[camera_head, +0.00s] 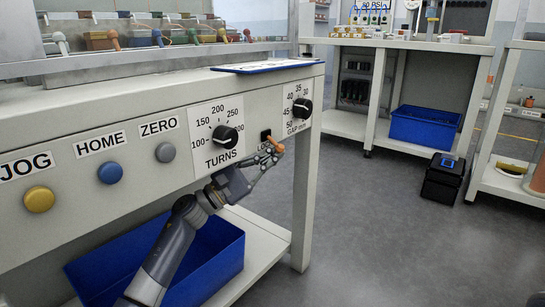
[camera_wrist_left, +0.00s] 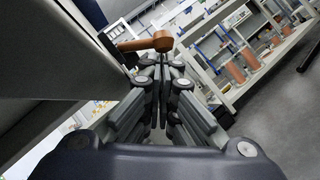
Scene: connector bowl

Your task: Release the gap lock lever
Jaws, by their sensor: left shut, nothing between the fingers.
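The gap lock lever is an orange arm with a round knob (camera_head: 274,144) at a small black block on the machine's front panel, left of and below the GAP mm dial (camera_head: 302,108). Its label is partly hidden. It also shows in the left wrist view as an orange bar with a round end (camera_wrist_left: 150,43). My left gripper (camera_head: 273,157) is shut and empty, with its fingertips close beside the knob. In the left wrist view the closed fingertips (camera_wrist_left: 159,66) are just below the lever's round end; whether they touch it I cannot tell. My right gripper is not in view.
The panel also carries a TURNS dial (camera_head: 225,135) and the JOG (camera_head: 40,199), HOME (camera_head: 110,172) and ZERO (camera_head: 166,152) buttons. A blue bin (camera_head: 215,262) stands on the shelf below, behind my left arm.

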